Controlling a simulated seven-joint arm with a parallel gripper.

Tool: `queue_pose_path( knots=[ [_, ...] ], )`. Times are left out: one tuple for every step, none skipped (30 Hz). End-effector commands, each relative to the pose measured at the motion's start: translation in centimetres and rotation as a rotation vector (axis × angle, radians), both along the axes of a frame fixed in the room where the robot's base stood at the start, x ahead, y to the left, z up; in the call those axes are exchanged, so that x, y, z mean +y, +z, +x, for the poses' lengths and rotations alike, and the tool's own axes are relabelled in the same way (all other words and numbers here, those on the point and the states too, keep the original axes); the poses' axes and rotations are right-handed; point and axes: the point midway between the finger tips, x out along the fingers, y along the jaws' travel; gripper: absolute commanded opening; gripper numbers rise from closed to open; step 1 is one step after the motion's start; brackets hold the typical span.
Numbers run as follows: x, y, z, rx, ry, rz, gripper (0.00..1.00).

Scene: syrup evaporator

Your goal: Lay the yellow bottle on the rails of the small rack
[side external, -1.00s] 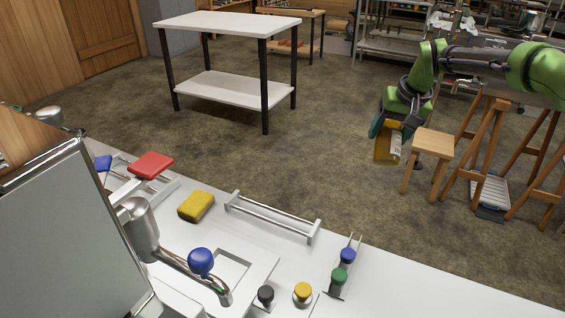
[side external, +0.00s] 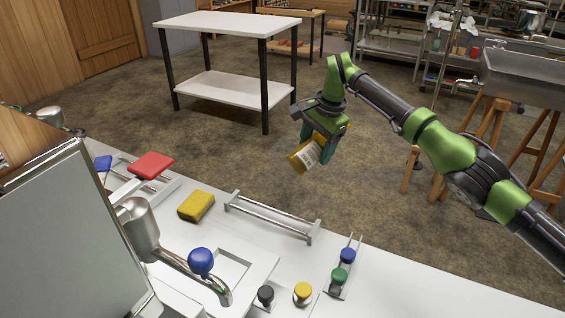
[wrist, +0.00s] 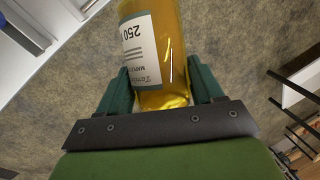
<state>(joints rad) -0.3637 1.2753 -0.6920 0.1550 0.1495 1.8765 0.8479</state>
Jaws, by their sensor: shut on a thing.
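The yellow bottle (side external: 304,156) with a white label is held tilted in the air in the side external view. My gripper (side external: 318,143) is shut on it. In the wrist view the bottle (wrist: 153,45) lies between the two green fingers of my gripper (wrist: 160,88), its label reading 250. A small rack (side external: 272,219) with two parallel metal rails between white end pieces stands on the white counter, its rails bare. The bottle is above and beyond the rack's right half in the picture, clear of it.
A yellow sponge-like block (side external: 196,206) sits left of the rack. Blue and green knobs (side external: 347,256) stand to its right. Black and yellow knobs (side external: 303,291), a blue ball-topped tap (side external: 201,262) and a red block (side external: 151,165) are also on the counter (side external: 420,300).

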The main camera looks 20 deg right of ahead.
Motion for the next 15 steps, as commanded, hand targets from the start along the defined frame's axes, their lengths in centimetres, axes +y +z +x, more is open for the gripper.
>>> queue_pose_path(
  knots=[
    [0.4, -0.1, 0.0, -0.002, -0.014, 0.006, 0.31],
    [0.6, -0.2, -0.1, -0.001, -0.025, 0.010, 0.31],
    [0.9, -0.4, -0.1, 0.001, -0.039, 0.016, 0.31],
    [1.2, -0.6, -0.2, 0.004, -0.055, 0.022, 0.31],
    [1.6, -0.7, -0.2, 0.005, -0.072, 0.028, 0.31],
    [2.0, -1.0, -0.3, 0.008, -0.094, 0.036, 0.31],
    [2.3, -1.1, -0.3, 0.009, -0.110, 0.041, 0.31],
    [2.6, -1.2, -0.3, 0.010, -0.128, 0.047, 0.31],
    [3.0, -1.4, -0.3, 0.011, -0.150, 0.055, 0.31],
    [3.3, -1.5, -0.3, 0.011, -0.166, 0.061, 0.31],
    [3.5, -1.6, -0.3, 0.012, -0.181, 0.066, 0.31],
    [3.7, -1.7, -0.3, 0.011, -0.193, 0.070, 0.31],
    [3.9, -1.8, -0.3, 0.012, -0.204, 0.073, 0.31],
    [4.0, -1.9, -0.3, 0.012, -0.213, 0.077, 0.31],
    [4.3, -2.0, -0.4, 0.013, -0.227, 0.083, 0.31]
  ],
)
